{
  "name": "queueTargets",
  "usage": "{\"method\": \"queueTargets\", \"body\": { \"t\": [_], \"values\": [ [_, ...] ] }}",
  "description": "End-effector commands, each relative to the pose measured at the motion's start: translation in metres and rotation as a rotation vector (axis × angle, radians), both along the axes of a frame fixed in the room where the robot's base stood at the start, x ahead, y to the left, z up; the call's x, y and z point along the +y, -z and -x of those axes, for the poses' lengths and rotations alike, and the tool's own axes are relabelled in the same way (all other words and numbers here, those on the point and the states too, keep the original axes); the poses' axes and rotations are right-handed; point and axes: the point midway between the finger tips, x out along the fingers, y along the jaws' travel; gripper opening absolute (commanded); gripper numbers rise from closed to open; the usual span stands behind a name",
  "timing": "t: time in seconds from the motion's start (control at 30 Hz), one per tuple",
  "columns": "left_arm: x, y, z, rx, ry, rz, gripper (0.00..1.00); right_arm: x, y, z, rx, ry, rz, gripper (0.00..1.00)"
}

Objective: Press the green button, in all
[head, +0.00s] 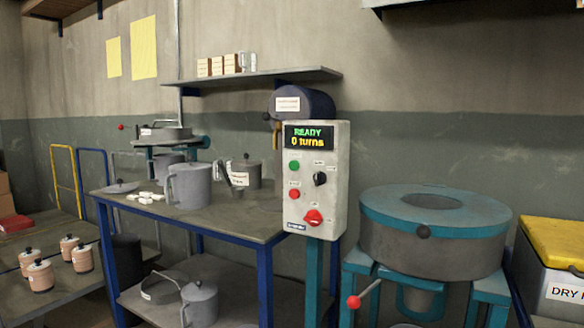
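The green button (294,166) is on the upper left of the face of a grey control box (316,225). The box stands on a teal post in the middle of the head view. Its display (308,137) reads "READY" and "0 turns". Below the green button are a red button (294,194) and a larger red knob (312,217). A black rotary switch (320,178) is to the right of the green button. Nothing covers the green button. Neither of my grippers shows in the head view.
A blue-framed table (262,232) with grey pots stands left of the box. A round grey machine with a teal lid (385,206) stands to its right, with a red-balled lever (354,302) low in front. A yellow-lidded bin (560,241) is at the far right.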

Motion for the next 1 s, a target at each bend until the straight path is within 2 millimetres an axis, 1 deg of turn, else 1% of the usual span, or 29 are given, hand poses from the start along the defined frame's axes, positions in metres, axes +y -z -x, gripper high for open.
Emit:
{"method": "queueTargets", "body": {
  "t": [0.13, 0.37, 0.77, 0.87, 0.93, 1.0],
  "values": [
    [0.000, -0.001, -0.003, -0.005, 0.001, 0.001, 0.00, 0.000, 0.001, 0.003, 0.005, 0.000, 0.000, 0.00],
    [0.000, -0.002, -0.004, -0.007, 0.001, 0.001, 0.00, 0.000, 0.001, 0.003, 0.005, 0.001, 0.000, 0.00],
    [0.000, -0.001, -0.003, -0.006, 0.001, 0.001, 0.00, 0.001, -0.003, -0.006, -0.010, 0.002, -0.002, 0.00],
    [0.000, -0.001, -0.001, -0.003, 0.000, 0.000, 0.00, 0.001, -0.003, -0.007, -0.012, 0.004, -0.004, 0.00],
    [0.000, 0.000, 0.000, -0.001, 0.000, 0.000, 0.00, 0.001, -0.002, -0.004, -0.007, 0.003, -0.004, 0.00],
    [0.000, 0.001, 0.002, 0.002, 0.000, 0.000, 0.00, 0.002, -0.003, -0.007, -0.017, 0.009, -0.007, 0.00]
  ]
}}
